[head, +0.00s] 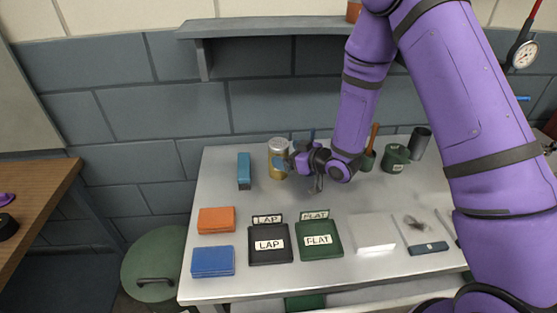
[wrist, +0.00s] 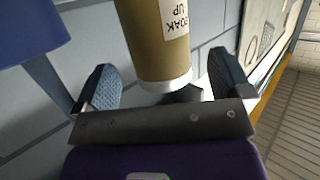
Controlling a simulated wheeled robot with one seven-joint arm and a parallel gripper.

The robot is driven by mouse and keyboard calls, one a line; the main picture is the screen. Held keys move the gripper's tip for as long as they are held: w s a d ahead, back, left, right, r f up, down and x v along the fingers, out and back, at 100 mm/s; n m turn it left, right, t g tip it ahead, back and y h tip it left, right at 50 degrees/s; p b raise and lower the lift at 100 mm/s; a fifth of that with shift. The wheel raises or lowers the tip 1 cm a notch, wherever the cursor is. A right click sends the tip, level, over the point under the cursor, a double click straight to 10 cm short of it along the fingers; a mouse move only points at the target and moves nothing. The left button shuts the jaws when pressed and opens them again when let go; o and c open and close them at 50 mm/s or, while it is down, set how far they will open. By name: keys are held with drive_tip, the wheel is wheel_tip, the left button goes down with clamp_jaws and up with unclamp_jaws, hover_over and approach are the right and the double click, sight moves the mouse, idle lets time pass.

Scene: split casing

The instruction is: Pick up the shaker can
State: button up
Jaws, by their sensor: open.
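The shaker can (head: 276,172), a gold-brown cylinder with a pale top, stands upright at the back of the grey table. In the wrist view the can (wrist: 155,45) shows its brown side, a white end and an upside-down label that seems to read "SOAK UP". My gripper (head: 288,157) is beside the can on its right, low over the table. In the wrist view the two blue pads of my gripper (wrist: 162,80) are wide apart, with the can appearing between them and a gap on each side. Part of the can is out of the wrist frame.
A blue box (head: 244,171) stands left of the can. Orange (head: 216,220) and blue (head: 212,261) blocks, LAP (head: 270,257) and FLAT (head: 319,253) trays and a white block (head: 373,233) lie in front. A green can (head: 396,158) and a dark cylinder (head: 420,142) stand right.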

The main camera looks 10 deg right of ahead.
drive_tip(key=shift+x, duration=1.65)
drive_tip(key=c, duration=1.2)
drive_tip(key=shift+w+r, duration=0.1)
drive_tip(key=shift+r, duration=0.05)
